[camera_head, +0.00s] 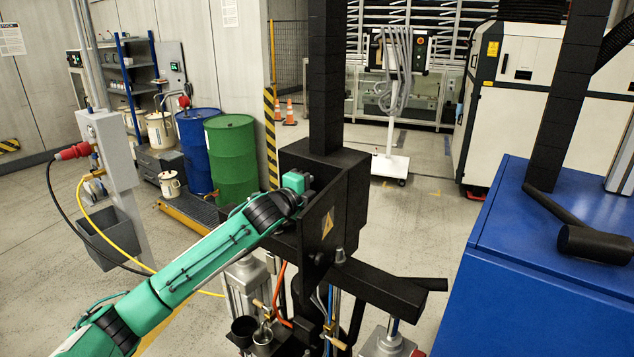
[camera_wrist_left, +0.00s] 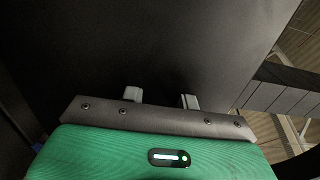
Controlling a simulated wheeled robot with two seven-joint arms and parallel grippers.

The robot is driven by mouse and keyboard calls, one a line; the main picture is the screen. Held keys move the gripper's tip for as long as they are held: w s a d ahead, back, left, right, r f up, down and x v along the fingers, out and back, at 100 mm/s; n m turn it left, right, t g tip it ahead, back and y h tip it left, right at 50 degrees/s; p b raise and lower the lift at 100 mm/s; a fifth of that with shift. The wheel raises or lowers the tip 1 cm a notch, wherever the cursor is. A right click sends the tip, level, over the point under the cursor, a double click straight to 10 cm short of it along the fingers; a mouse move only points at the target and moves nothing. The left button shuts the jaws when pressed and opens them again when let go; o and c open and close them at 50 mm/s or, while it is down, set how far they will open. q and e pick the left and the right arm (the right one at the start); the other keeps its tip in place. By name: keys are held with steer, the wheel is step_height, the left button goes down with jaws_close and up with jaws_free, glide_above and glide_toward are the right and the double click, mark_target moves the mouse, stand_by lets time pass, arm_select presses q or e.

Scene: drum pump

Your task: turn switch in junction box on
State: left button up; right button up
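A black box (camera_head: 357,190) on a dark column stands mid-picture in the head view. A panel with a yellow warning triangle (camera_head: 328,222) is on its near side; I cannot tell for sure that this is the junction box. No switch can be made out. My green left arm reaches to this box, and its wrist end (camera_head: 296,182) is against or in front of it; the fingers are hidden there. In the left wrist view my left gripper (camera_wrist_left: 161,99) has its two fingers apart, with nothing seen between them. A plain dark surface (camera_wrist_left: 170,45) fills the view beyond them. My right gripper is not in view.
A grey post box (camera_head: 108,150) with a red plug (camera_head: 73,152) and cables stands left. Blue (camera_head: 198,150) and green (camera_head: 232,160) drums stand behind the arm. Pump parts (camera_head: 245,290) and hoses lie below the black box. A blue cabinet (camera_head: 545,280) fills the right.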

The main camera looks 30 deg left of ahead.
arm_select(q)
jaws_close()
steer(key=m+p, duration=0.1)
steer(key=m, duration=0.1)
steer(key=shift+r+m, duration=0.15)
steer(key=shift+m, duration=0.85)
steer(key=shift+m+p, duration=0.4)
steer(key=shift+p, duration=0.05)
steer(key=shift+m+p, duration=0.45)
steer(key=shift+m, duration=0.55)
steer(key=shift+f+m, duration=0.2)
steer(key=shift+m, duration=0.4)
